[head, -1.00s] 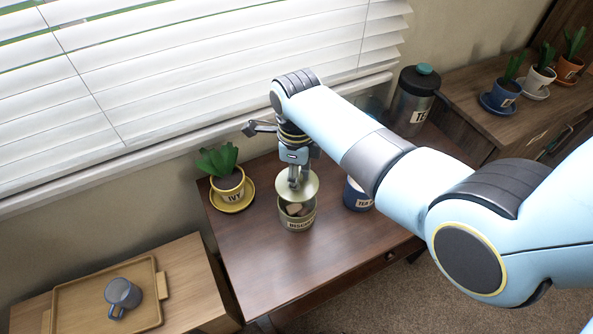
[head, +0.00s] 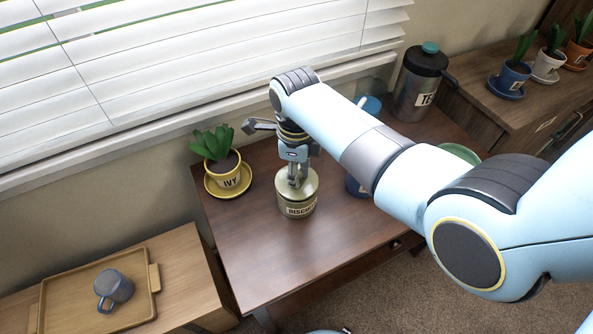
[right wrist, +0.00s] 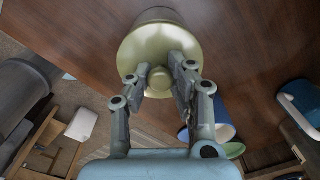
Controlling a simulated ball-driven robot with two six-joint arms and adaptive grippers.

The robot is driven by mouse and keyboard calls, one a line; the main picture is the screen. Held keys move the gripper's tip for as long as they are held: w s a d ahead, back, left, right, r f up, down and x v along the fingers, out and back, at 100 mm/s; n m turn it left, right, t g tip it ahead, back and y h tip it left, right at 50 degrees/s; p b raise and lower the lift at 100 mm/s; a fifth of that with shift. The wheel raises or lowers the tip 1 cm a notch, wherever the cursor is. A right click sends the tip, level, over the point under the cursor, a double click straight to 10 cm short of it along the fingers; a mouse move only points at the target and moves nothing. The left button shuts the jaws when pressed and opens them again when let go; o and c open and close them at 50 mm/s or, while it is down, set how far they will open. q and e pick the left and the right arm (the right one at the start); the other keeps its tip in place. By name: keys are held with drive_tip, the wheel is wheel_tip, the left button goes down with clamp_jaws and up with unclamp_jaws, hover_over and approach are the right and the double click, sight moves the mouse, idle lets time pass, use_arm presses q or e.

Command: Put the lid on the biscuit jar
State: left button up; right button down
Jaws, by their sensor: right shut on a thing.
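The biscuit jar (head: 298,207) is a squat olive-gold tin with a "BISCUITS" label, upright on the dark wooden desk. The round pale-gold lid (head: 309,185) lies level over its mouth and hides the inside. I see no gap between lid and rim, but the arm covers part of it. My right gripper (head: 296,184) comes down from above and is shut on the lid's knob. In the right wrist view the lid (right wrist: 136,50) faces the camera, its knob (right wrist: 160,80) between the fingers, with a bit of the jar (right wrist: 158,14) beyond. My left gripper is out of view.
The ivy pot (head: 226,172) on its yellow saucer stands left of the jar. A blue canister (head: 356,188) stands close right, partly behind my arm. A dark tea flask (head: 420,83) is at the back right. The desk's front left is clear. A tray (head: 140,314) with a mug is on a side table.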

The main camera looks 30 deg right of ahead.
drive_tip(key=shift+p, duration=0.6)
idle(0.8)
drive_tip(key=shift+f, duration=0.15)
idle(0.9)
drive_tip(key=shift+p, duration=0.35)
idle(0.4)
drive_tip(key=c, duration=1.1)
unclamp_jaws()
drive_tip(key=o, duration=0.5)
drive_tip(key=shift+c, duration=0.2)
